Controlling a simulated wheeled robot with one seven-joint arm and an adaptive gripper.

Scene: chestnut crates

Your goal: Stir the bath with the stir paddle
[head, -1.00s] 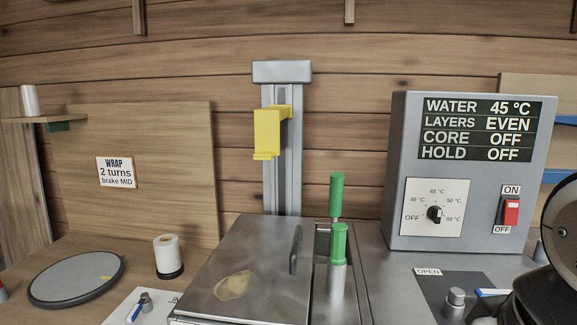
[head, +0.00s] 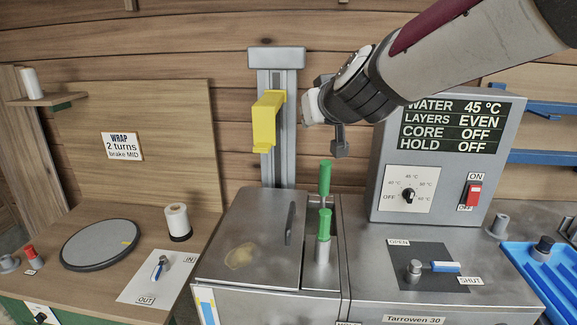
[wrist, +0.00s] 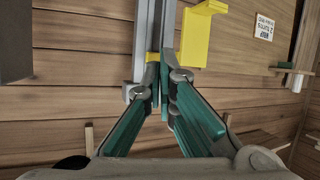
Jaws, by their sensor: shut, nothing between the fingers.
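The bath is covered by a flat grey metal lid (head: 240,240) with a dark bar handle, so the water inside is hidden. Just right of the lid, two green handles stand upright in a narrow metal slot: a thinner rear one (head: 325,178) and a thicker front one (head: 324,222) on a metal sleeve. I cannot tell which belongs to the stir paddle; whatever is below them is hidden. My gripper (wrist: 159,88) is shut and empty, raised above and behind the handles, near the yellow bracket (head: 266,118) on the grey upright rail. The bracket also shows in the wrist view (wrist: 196,35).
A control box (head: 385,170) right of the bath reads water 45 °C, layers EVEN, core OFF, hold OFF. A lever (head: 440,267) marked OPEN and SHUT lies before it. A turntable (head: 100,245) and white spool (head: 177,221) stand left. A blue tray (head: 545,275) is right.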

